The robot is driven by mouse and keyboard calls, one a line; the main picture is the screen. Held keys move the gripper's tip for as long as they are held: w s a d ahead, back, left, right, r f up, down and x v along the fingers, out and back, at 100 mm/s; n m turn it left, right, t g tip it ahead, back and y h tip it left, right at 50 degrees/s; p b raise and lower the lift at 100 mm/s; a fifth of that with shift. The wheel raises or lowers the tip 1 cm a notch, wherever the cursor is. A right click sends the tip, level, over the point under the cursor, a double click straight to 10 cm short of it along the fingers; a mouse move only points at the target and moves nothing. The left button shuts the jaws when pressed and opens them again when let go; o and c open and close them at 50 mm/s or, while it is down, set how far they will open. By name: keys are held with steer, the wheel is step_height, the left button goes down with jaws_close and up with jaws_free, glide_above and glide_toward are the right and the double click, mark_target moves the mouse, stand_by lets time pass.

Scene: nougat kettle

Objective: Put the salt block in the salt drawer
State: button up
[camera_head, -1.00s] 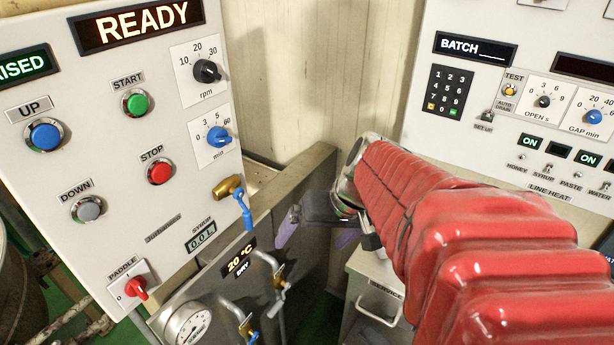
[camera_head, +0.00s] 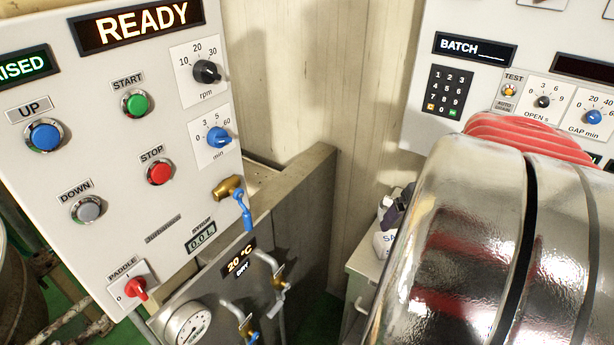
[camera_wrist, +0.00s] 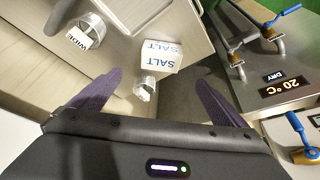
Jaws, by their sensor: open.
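The salt block (camera_wrist: 160,56), a white block with blue SALT lettering on two faces, sits on a pale surface in the wrist view. My gripper (camera_wrist: 159,80) is open and empty. Its two dark purple fingers are spread wide, with the block ahead of and between their tips, apart from both. In the head view my arm hides most of this area; a white object with cut-off blue lettering (camera_head: 384,240) shows beside it, and I cannot tell whether it is the block. I cannot make out a drawer labelled for salt in either current view.
A ring-shaped piece marked WIDE (camera_wrist: 86,32) and a small pale shiny piece (camera_wrist: 145,88) lie near the block. Valves with blue levers (camera_wrist: 233,60) and the DRY 20 °C panel (camera_wrist: 285,82) are at right. The control panel (camera_head: 180,120) stands left in the head view.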

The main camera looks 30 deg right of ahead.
steer(key=shift+x, duration=4.3)
steer(key=shift+f, duration=0.2)
steer(key=shift+x, duration=2.45)
steer(key=shift+c, duration=0.7)
steer(key=c, duration=1.6)
steer(key=shift+o, duration=0.2)
steer(key=shift+r, duration=5.05)
